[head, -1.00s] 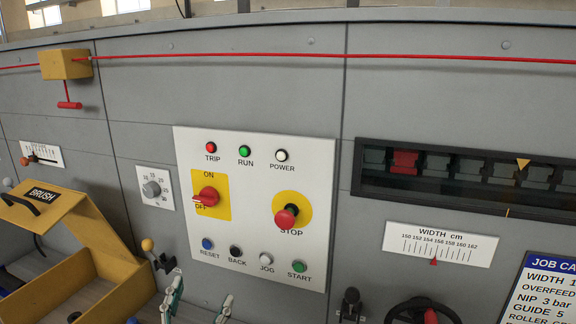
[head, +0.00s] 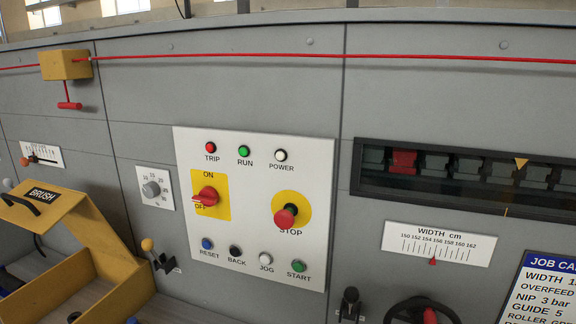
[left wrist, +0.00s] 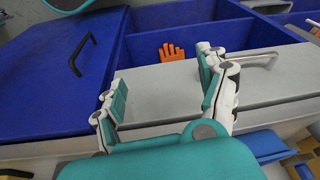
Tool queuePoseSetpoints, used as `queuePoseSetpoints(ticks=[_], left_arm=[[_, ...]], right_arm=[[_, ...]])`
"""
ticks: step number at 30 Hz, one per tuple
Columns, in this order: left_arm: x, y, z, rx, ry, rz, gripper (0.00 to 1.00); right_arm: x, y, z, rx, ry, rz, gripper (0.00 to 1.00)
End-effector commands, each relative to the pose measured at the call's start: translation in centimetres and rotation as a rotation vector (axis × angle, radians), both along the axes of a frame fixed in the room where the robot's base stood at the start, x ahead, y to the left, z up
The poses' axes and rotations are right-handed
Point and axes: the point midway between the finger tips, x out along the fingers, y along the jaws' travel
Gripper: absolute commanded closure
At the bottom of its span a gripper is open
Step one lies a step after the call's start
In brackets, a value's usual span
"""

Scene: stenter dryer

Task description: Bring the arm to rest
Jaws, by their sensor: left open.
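My left gripper (left wrist: 165,92) shows in the left wrist view with its two teal and white fingers spread apart and nothing between them. It is over a grey surface (left wrist: 165,95) in front of a blue bin (left wrist: 210,35). It is out of the head view. My right gripper is in neither view.
The head view shows the dryer's white control panel (head: 255,220) with a red selector (head: 206,196) and a red stop button (head: 285,217). A yellow BRUSH box (head: 70,255) stands at lower left. An orange glove-shaped thing (left wrist: 172,53) is in the blue bin.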

Motion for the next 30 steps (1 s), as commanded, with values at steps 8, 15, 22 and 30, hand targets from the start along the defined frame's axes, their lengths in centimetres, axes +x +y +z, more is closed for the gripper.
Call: queuePoseSetpoints(ticks=[8,15,22,30], left_arm=[[-0.1,-0.1,-10.9,0.004,0.048,-0.006,0.24],[-4.6,0.5,-24.3,0.011,0.108,-0.017,0.24],[-12.9,1.9,-33.5,0.018,0.162,-0.029,0.24],[-18.8,3.1,-36.9,0.023,0.188,-0.038,0.24]], right_arm=[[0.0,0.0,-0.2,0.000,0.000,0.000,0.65],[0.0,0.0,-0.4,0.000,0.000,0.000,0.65],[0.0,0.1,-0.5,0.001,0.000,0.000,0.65],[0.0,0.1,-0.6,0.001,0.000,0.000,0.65]])
